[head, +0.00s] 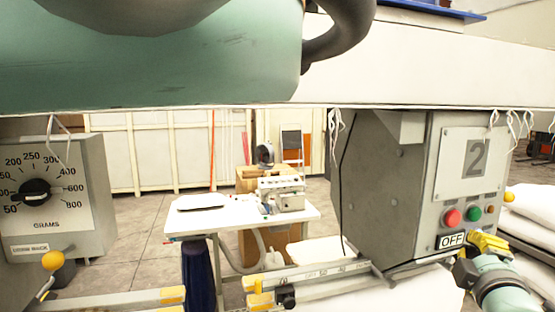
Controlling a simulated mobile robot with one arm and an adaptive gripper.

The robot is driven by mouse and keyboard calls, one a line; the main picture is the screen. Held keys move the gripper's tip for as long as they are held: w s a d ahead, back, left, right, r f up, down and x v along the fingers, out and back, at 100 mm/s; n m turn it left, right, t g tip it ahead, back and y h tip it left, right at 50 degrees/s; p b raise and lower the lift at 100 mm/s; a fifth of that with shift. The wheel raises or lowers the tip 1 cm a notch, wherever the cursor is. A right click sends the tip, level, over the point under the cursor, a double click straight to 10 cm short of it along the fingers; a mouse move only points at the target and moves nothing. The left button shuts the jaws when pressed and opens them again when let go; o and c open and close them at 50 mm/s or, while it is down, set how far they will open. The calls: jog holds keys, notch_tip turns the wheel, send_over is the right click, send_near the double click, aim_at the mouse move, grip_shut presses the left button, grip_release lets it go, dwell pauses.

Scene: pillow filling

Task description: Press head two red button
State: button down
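The head two unit is a grey metal box (380,190) at the right of the head view, with a large "2" plate (474,160) on its front. Below the plate are a round red button (452,217), a green button (474,214) and a smaller orange-brown button (490,210). An "OFF" label (451,240) sits under the red button. My gripper (488,243), with yellow finger parts, is at the lower right. In the picture it lies below and to the right of the red button, apart from it. Its finger opening is too small to tell.
A dial box marked GRAMS (75,190) stands at the left. A white table (230,225) with a sewing machine (280,190) stands behind, in the middle. White pillows (530,205) lie at the right. A rail with a scale (320,272) crosses the lower middle, below the unit.

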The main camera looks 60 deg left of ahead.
aim_at(453, 219)
jog(key=s+d+n+t+h+p, duration=0.1)
jog(key=s+d+n+p, duration=0.1)
jog(key=n, duration=1.5)
jog(key=s+d+n+h+p, duration=0.2)
jog(key=s+n, duration=0.1)
jog(key=n, duration=1.5)
jog(key=shift+s+d+f+t, duration=0.4)
jog(key=shift+f, duration=0.05)
jog(key=shift+w, duration=0.1)
jog(key=s+a+b+x, duration=0.1)
jog(key=a+b+x, duration=0.1)
jog(key=x, duration=1)
jog(key=shift+w+a+b, duration=0.2)
jog(key=shift+a+b, duration=0.15)
jog(key=shift+b, duration=0.35)
